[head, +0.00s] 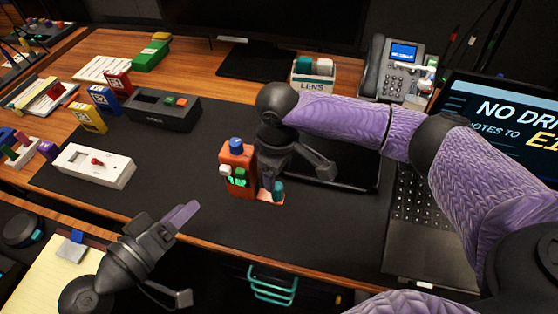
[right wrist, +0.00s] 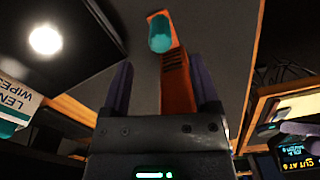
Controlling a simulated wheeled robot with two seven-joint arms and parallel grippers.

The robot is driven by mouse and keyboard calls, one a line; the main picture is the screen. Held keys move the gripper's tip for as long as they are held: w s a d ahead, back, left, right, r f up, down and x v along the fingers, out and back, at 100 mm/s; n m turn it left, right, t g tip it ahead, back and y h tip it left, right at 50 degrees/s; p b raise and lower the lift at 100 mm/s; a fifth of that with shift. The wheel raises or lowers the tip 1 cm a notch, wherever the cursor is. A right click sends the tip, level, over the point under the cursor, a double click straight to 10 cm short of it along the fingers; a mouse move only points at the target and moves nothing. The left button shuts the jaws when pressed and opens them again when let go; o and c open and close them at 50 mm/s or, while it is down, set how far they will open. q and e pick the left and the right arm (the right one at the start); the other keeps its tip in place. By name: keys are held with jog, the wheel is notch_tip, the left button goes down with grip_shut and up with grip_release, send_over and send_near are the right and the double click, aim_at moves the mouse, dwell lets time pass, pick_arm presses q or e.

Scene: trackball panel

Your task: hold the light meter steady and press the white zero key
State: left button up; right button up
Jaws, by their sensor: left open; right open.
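The light meter appears to be the orange upright device (head: 237,157) on the dark desk mat, with a blue knob on top. A small white key (head: 226,170) is on its front left, beside green parts. A teal cylinder (head: 278,190) sits on its orange foot at the right. My right gripper (head: 268,182) is close against the meter's right side, its fingers mostly hidden there. In the right wrist view, the orange body (right wrist: 177,80) shows between its two parted fingers; contact cannot be told.
A white box with a red knob (head: 95,165) and a black box with buttons (head: 160,110) stand left on the mat (head: 180,180). A laptop (head: 425,220) is at the right, a phone (head: 398,70) behind. The mat between white box and meter is clear.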

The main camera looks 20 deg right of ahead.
aim_at(278, 185)
notch_tip(278, 185, down, 8)
jog(key=shift+r, duration=0.1)
grip_shut()
pick_arm(q)
grip_shut()
dwell(0.4)
dwell(1.5)
